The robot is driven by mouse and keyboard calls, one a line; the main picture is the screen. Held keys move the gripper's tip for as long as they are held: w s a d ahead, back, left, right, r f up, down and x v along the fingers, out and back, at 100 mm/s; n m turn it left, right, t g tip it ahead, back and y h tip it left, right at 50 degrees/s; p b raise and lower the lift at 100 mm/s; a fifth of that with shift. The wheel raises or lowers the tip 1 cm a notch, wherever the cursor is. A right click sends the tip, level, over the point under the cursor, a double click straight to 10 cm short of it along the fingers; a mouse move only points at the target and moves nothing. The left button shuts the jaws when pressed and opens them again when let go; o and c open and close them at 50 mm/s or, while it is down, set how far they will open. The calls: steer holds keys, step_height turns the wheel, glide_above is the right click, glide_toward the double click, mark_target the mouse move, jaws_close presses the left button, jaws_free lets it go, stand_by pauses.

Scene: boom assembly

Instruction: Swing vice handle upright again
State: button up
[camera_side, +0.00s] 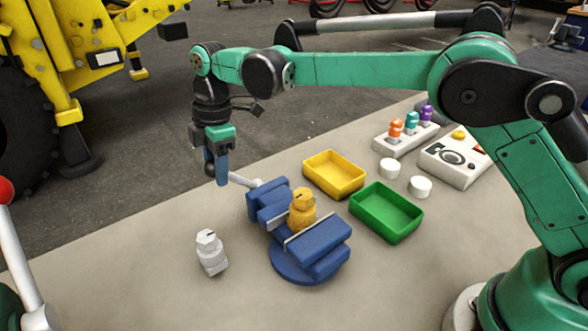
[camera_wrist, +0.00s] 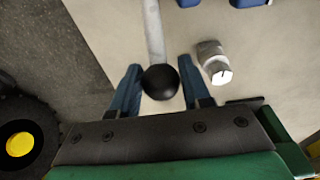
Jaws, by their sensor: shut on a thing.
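The blue vice (camera_side: 295,240) stands on the bench with an orange-yellow fitting (camera_side: 302,208) between its jaws. Its pale grey handle (camera_side: 243,181) sticks out to the left from the vice's back end, well off upright in the picture. The handle's black ball end (camera_wrist: 160,82) sits between the blue fingers of my gripper (camera_side: 217,172). In the wrist view my gripper (camera_wrist: 159,76) has one finger on each side of the ball, and the handle rod (camera_wrist: 153,30) runs away from it. My gripper is shut on the handle's ball end.
A white-grey fitting (camera_side: 211,253) stands on the bench left of the vice. A yellow tray (camera_side: 335,188) and a green tray (camera_side: 386,228) lie to the right. White round pieces (camera_side: 420,187), a control box (camera_side: 455,160) and a rack of coloured pieces (camera_side: 405,138) are behind.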

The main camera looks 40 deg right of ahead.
steer(key=o, duration=0.7)
steer(key=shift+c, duration=0.2)
steer(key=shift+a+f, duration=0.2)
steer(key=shift+a, duration=0.05)
steer(key=c, duration=0.7)
steer(key=shift+o, duration=0.2)
steer(key=shift+d, duration=0.1)
